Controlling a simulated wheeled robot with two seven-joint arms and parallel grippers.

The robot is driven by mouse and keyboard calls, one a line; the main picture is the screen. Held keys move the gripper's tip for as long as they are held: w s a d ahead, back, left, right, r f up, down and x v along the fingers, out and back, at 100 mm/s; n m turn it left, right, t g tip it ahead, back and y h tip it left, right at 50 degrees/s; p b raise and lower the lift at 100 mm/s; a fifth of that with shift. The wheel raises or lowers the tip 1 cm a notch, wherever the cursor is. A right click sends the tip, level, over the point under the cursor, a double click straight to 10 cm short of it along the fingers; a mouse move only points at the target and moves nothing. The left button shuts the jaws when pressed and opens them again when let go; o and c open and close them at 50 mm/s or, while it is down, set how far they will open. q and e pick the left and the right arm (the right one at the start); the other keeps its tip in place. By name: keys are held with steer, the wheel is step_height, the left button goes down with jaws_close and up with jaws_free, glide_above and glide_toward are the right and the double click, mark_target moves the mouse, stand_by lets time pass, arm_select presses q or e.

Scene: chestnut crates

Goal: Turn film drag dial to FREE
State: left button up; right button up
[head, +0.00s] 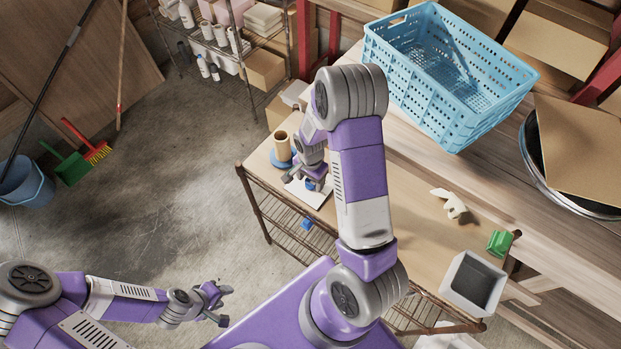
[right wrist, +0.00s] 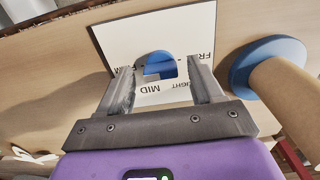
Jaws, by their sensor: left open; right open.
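The film drag dial (right wrist: 157,64) is a small blue knob on a white plate (right wrist: 184,28) with black lettering. MID and part of LIGHT read upside down near the knob; letters starting FR show at upper right, and the left label is partly hidden. My right gripper (right wrist: 160,72) is open, with one finger on each side of the dial; I cannot tell whether they touch it. In the head view, the right gripper (head: 317,172) is over the plate (head: 308,196), partly hiding the dial (head: 311,185). My left gripper (head: 217,302) is open and empty, over the floor.
A cardboard tube (head: 281,142) on a blue disc (right wrist: 262,68) stands beside the plate. The wooden table (head: 405,232) also carries a white glove-like item (head: 451,204), a green object (head: 499,243) and a grey-white bin (head: 472,283). A blue crate (head: 449,75) stands behind.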

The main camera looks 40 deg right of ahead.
steer(key=shift+c, duration=0.3)
steer(key=shift+w, duration=0.1)
steer(key=c, duration=1)
